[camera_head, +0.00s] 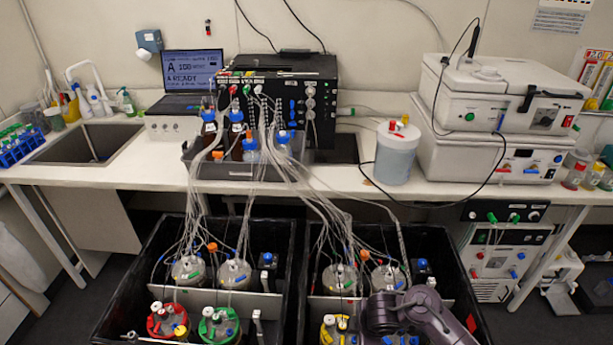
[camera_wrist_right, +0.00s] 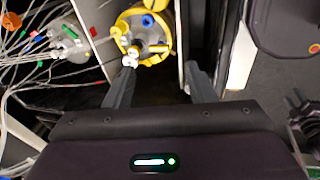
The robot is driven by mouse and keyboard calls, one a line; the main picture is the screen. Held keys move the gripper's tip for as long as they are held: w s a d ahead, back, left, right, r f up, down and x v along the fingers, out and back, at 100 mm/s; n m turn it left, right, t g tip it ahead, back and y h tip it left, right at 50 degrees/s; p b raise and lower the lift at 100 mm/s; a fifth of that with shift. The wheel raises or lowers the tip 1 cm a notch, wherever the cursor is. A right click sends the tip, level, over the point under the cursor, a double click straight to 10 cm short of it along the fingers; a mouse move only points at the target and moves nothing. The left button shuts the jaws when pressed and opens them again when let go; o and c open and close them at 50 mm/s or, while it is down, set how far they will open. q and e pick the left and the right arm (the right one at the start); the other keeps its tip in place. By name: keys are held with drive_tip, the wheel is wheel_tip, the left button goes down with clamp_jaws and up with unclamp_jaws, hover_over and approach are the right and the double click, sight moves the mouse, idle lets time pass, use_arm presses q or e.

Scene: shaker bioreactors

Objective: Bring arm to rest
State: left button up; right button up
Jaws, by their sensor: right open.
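My right arm (camera_head: 405,312) reaches over the right black bin at the bottom of the head view, and its gripper is hidden there. In the wrist view my right gripper (camera_wrist_right: 160,82) is open, with its two dark fingers apart and nothing between them. A vessel with a yellow ring (camera_wrist_right: 143,33) lies just beyond the fingertips, nearer the left finger; I cannot tell whether they touch. The same yellow-ringed vessel (camera_head: 333,332) shows left of my arm in the head view. My left gripper is not in view.
The right bin (camera_head: 303,240) holds vessels with many thin tubes, including a grey-lidded vessel (camera_head: 340,279). The left bin (camera_head: 150,255) holds red-ringed (camera_head: 167,322) and green-ringed (camera_head: 219,327) vessels. Tubes rise to the bench (camera_head: 260,185). Dark floor lies right of the bins.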

drive_tip(key=s+a+r+m+t, duration=0.2)
drive_tip(key=s+a+r+m, duration=0.1)
drive_tip(key=s+r+m, duration=0.35)
drive_tip(key=s+d+r+m+g+h, duration=0.1)
drive_tip(key=s+d+r+m, duration=0.7)
drive_tip(key=s+d, duration=0.15)
drive_tip(key=s+f+g+b, duration=0.25)
drive_tip(key=f+b, duration=0.25)
drive_tip(key=f, duration=3.1)
drive_tip(key=s+d+f+b, duration=0.1)
drive_tip(key=s+f, duration=0.8)
drive_tip(key=f, duration=0.1)
drive_tip(key=s+d+f+b, duration=0.2)
drive_tip(key=s+f, duration=0.7)
drive_tip(key=s, duration=0.1)
drive_tip(key=shift+s+d+f, duration=0.25)
drive_tip(key=shift+f, duration=0.15)
drive_tip(key=shift+g, duration=0.25)
